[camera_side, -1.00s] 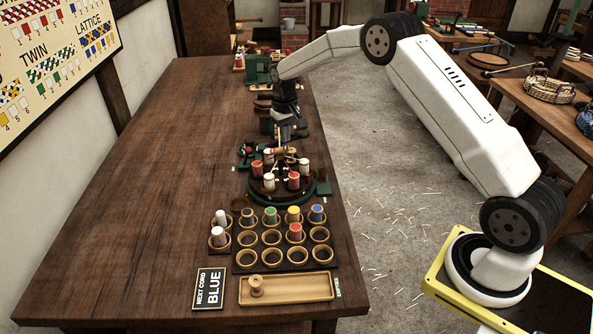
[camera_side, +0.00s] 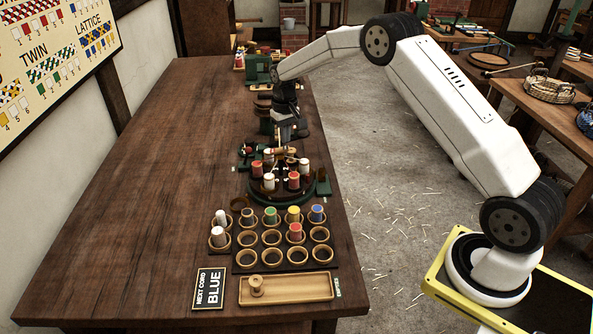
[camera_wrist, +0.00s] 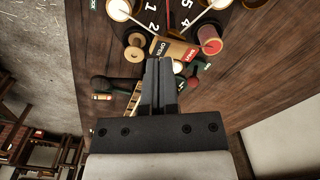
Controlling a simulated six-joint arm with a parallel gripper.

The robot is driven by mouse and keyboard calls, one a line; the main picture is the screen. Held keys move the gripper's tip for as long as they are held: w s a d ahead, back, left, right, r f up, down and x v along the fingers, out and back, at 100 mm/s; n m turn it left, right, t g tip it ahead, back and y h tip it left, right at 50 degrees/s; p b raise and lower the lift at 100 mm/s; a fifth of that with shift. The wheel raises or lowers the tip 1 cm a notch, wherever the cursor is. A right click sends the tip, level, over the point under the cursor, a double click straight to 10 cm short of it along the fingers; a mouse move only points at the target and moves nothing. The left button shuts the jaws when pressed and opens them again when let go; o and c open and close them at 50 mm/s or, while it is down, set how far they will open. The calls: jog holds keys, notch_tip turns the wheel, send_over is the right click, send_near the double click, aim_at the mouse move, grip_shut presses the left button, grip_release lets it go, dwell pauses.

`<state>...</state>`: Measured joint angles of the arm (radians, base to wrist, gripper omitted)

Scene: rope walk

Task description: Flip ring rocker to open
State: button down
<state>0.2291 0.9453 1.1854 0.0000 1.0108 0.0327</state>
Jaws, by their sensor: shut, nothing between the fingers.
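The ring rocker (camera_wrist: 172,49) shows in the wrist view as a wooden piece with an OPEN label and a red-labelled end beside it. My gripper (camera_wrist: 160,62) is shut and empty, with its fingertips right at the rocker's near edge. I cannot tell whether they touch it. In the side view my gripper (camera_side: 285,142) points down just behind the round bobbin ring (camera_side: 270,188), which carries several red and white bobbins. The rocker is too small and covered there to read its tilt.
A rack (camera_side: 258,249) with several bobbins in cups stands in front of the ring. A wooden tray (camera_side: 300,289) with one spool and a sign reading NEXT CORD BLUE (camera_side: 209,289) lie nearer. Green machine parts (camera_side: 258,68) stand behind. The table's left side is clear.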

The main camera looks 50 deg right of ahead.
aim_at(286, 149)
jog(key=shift+f, duration=1.3)
dwell(0.5)
jog(key=shift+r, duration=4.05)
jog(key=s+a+n+t, duration=0.1)
jog(key=s+a, duration=0.3)
jog(key=s, duration=0.5)
jog(key=s+a+n, duration=0.1)
jog(key=s+a, duration=0.3)
jog(key=s, duration=0.6)
jog(key=s+a+n+t, duration=0.1)
jog(key=s+a, duration=0.4)
jog(key=s, duration=0.4)
jog(key=shift+s+f+t, duration=0.15)
jog(key=shift+f+t, duration=0.15)
jog(key=shift+f, duration=0.15)
jog(key=shift+a, duration=0.1)
